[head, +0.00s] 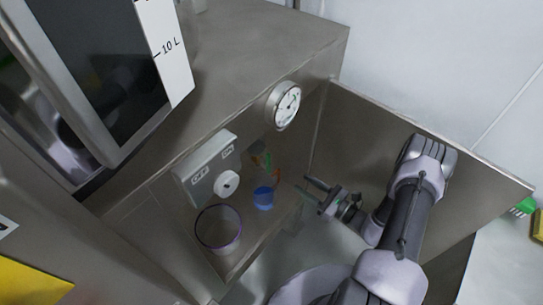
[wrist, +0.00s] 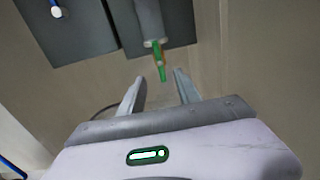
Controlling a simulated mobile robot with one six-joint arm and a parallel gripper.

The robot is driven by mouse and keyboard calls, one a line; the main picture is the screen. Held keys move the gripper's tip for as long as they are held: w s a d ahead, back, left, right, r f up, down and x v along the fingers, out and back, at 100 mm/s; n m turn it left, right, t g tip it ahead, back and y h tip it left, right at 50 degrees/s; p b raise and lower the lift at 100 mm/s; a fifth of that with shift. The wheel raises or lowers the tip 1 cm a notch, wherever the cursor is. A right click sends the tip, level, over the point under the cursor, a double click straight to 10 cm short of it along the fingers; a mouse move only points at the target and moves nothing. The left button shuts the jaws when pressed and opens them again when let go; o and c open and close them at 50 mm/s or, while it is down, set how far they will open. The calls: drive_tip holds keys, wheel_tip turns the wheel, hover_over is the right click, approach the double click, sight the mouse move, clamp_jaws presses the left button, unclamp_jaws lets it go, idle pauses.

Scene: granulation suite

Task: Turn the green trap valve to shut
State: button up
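A small green lever (wrist: 161,70) hangs below the end of a grey cylindrical pipe (wrist: 149,20) in the wrist view. It lies ahead of my gripper (wrist: 157,82), in line with the gap between the fingers. The fingers are apart with nothing between them, so the gripper is open. In the head view my gripper (head: 306,186) is at the right of the recess, with its fingers towards the left. Small green and orange parts (head: 267,160) show at the back there; I cannot tell which is the trap valve or its exact lever angle.
A blue cup (head: 263,198) and a dark-rimmed round container (head: 218,229) stand left of my gripper. A grey box with a white knob (head: 227,184) and a round gauge (head: 284,105) are on the wall. A metal side panel (head: 400,130) stands behind my arm.

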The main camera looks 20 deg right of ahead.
sight(270, 163)
drive_tip(key=b+x, duration=0.3)
drive_tip(key=x, duration=1.3)
drive_tip(key=shift+s+a+b, duration=0.1)
drive_tip(key=shift+b, duration=0.25)
clamp_jaws()
